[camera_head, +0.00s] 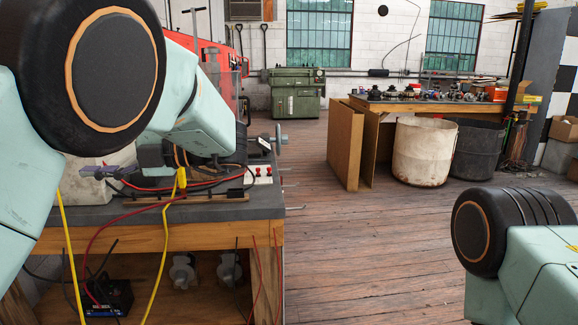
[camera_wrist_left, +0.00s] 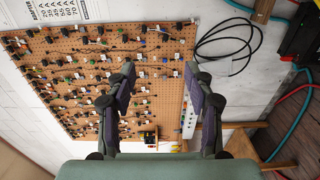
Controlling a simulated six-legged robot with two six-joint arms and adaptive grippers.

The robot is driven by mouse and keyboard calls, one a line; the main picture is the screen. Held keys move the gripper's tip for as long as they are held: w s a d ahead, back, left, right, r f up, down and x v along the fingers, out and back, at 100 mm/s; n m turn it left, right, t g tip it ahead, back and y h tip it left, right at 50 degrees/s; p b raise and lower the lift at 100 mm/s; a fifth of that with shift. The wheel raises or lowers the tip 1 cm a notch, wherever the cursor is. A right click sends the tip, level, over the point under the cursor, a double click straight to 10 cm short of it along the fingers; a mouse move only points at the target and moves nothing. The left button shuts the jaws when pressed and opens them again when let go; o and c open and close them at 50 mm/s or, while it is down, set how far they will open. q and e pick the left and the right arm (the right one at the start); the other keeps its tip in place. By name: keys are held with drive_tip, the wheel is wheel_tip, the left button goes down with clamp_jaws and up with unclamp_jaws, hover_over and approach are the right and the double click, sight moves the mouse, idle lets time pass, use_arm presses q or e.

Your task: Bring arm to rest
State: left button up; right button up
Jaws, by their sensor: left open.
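My left arm enters the head view from the left, with its large black joint in front of the workbench. My left gripper (camera_head: 112,176) is partly visible low over the bench, beside red and yellow cables; whether it touches them is unclear. In the left wrist view the two dark, purple-padded fingers of the left gripper (camera_wrist_left: 162,75) stand wide apart with nothing between them. Beyond them is a pegboard (camera_wrist_left: 60,60) hung with several small wired parts. Only links of my right arm show at the lower right of the head view; its gripper is out of frame.
The workbench (camera_head: 245,213) carries cables and a panel with red knobs (camera_head: 262,173). A black battery-like box (camera_head: 108,298) sits on its lower shelf. The wooden floor (camera_head: 370,240) between is clear.

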use_arm(q)
drive_tip(key=w+f+m+t+h, duration=0.1)
drive_tip(key=w+f+m+t, duration=0.25)
drive_tip(key=m+t, duration=0.35)
drive_tip(key=w+f+m+t+h, duration=0.1)
drive_tip(key=w+f+m+t, duration=0.1)
drive_tip(key=w+m+t, duration=0.5)
drive_tip(key=s+d+f+m+h, duration=0.2)
drive_tip(key=f+m+h, duration=0.3)
drive_tip(key=f+m, duration=0.45)
drive_tip(key=s+d+f+m+h, duration=0.1)
drive_tip(key=s+f+m+h, duration=0.4)
drive_tip(key=f, duration=0.7)
drive_tip(key=s+d+f+m+g+h, duration=0.2)
drive_tip(key=s+f+m+g, duration=0.15)
drive_tip(key=s+f, duration=0.55)
drive_tip(key=s+d+f+m+g+h, duration=0.2)
drive_tip(key=s+f+m+g, duration=0.15)
drive_tip(key=s+f, duration=0.45)
drive_tip(key=s+d+f+g+h, duration=0.1)
drive_tip(key=s+f+g, duration=0.1)
drive_tip(key=s, duration=0.9)
drive_tip(key=s+d+f+m+g+h+p, duration=0.1)
drive_tip(key=s+f+g, duration=0.2)
drive_tip(key=s, duration=0.8)
drive_tip(key=shift+s+f, duration=0.25)
